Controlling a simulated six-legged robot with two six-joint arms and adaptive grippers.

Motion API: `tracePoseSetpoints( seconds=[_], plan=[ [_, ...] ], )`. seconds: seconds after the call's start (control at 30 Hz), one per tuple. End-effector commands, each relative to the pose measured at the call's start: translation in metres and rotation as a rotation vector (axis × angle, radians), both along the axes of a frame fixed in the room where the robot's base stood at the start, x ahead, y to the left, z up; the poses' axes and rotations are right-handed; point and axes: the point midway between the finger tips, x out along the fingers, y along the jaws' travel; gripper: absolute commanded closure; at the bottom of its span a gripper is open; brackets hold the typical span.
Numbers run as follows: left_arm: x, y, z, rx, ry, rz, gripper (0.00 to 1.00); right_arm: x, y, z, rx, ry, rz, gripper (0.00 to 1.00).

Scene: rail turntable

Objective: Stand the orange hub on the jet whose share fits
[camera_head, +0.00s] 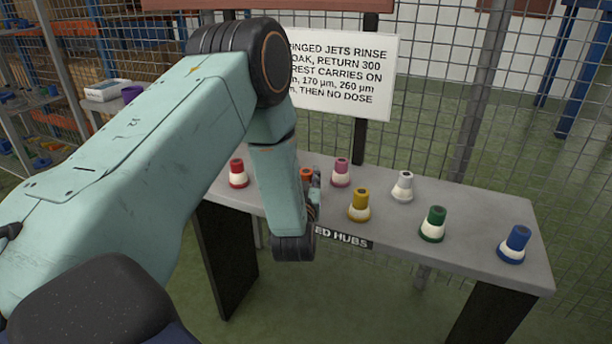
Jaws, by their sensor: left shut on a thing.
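The orange hub (306,174) shows only in part beside my left forearm, over the grey table; whether it still touches the table is hidden. My left gripper (315,186) is mostly hidden behind my own arm and is shut on the orange hub. Other hubs stand upright with pale lower parts: red (237,172), pink (341,171), yellow (359,204), white (403,187), green (433,223) and blue (516,244). I cannot make out any jet. My right gripper is out of view.
The grey table (480,237) has a label, partly covered, ending "ED HUBS" (345,237). A white sign (345,75), its left side covered by my arm, mentions jets, rinse, "RETURN 300" and "170 µm, 260 µm". Wire mesh fencing (440,90) stands behind.

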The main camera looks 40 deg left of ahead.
Motion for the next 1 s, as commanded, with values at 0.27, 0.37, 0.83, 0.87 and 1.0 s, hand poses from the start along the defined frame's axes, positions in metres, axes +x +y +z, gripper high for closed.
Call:
tracePoseSetpoints(
  seconds=[0.27,0.37,0.83,0.87,1.0],
  plan=[
    [0.0,0.0,-0.002,0.0,0.0,0.0,0.53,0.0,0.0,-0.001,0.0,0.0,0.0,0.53],
    [0.0,0.0,-0.001,0.0,0.0,0.0,0.48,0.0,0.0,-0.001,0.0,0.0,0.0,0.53],
    [-0.019,-0.012,0.002,-0.001,0.006,-0.003,0.48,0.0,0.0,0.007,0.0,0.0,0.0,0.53],
    [-0.024,-0.016,0.003,0.0,0.006,-0.003,0.48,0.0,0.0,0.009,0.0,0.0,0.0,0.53],
    [-0.05,-0.032,0.003,0.0,0.007,-0.004,0.48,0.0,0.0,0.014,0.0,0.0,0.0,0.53]
  ],
)
